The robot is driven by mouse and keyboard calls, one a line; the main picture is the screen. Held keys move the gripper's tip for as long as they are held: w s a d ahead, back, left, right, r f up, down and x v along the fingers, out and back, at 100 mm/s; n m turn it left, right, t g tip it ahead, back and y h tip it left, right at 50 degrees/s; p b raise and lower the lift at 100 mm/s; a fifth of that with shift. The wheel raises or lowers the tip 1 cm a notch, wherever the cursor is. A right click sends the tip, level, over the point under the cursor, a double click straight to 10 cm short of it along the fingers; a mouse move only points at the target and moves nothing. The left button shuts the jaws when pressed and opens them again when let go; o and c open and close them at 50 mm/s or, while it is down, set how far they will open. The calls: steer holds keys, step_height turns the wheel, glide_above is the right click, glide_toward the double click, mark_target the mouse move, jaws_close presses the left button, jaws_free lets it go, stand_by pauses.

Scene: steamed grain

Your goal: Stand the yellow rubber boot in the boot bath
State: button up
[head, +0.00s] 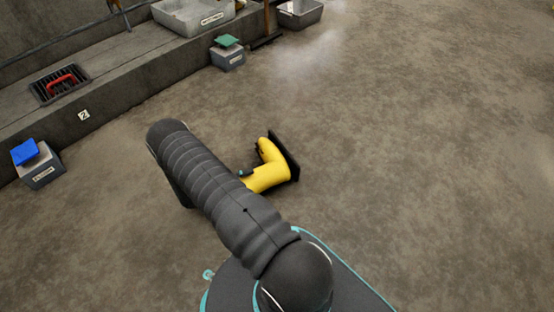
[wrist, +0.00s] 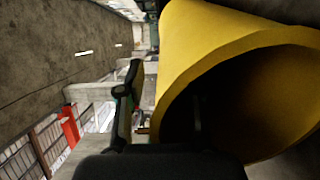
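The yellow rubber boot (head: 270,176) lies on its side on the floor in the head view, its black sole facing right. My gripper (head: 244,173) is at its shaft end, mostly hidden behind my arm. In the wrist view the boot's wide opening (wrist: 225,45) fills the right side. My gripper (wrist: 162,95) is open there: one dark finger is outside the shaft wall with a gap, the other shows faintly inside the dark opening. A pale labelled tray (head: 183,22) and a grey tub (head: 302,17) stand at the top; I cannot tell which is the boot bath.
A concrete ledge (head: 120,102) runs along the left, with a drain grate and red handle (head: 60,82). Grey boxes with a blue pad (head: 40,172) and a green pad (head: 228,60) stand beside it. Floor to the right is clear.

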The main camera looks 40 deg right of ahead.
jaws_close()
steer(key=shift+r, duration=0.1)
